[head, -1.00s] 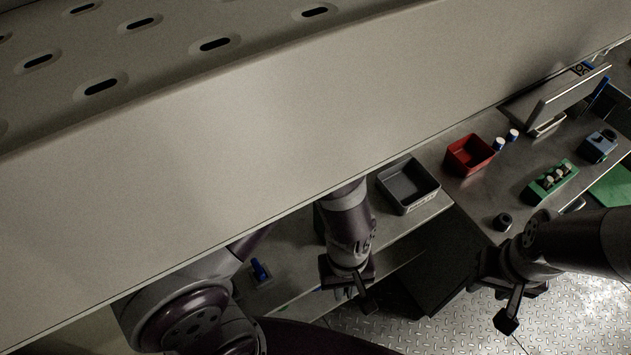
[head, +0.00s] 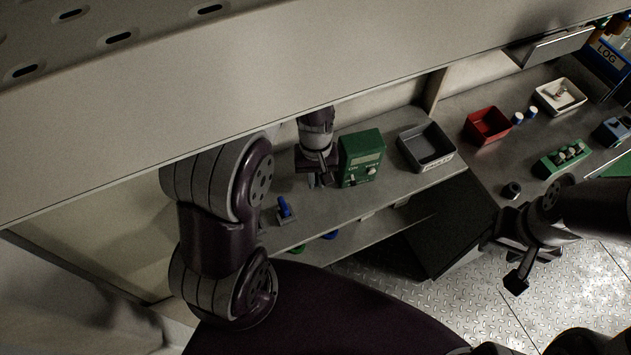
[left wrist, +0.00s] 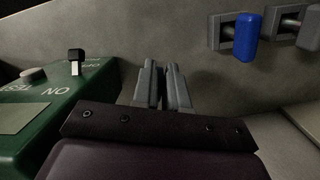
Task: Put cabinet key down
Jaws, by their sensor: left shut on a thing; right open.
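My left gripper (head: 318,182) is at the left bench, just left of a green control box (head: 361,157). In the left wrist view its two grey fingers (left wrist: 162,86) are nearly together, with a thin gap. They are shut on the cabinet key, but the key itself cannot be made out. The fingers point at the grey bench surface (left wrist: 205,75); whether the key touches it cannot be told. My right gripper (head: 507,264) is open and empty above the floor, in front of the right-hand bench.
The green box (left wrist: 60,115) has a small black-topped switch. A blue-handled switch (head: 284,208) is left of my left gripper. A grey tray (head: 426,147) and a red bin (head: 487,125) stand rightward. A large beige panel (head: 250,90) overhangs the bench.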

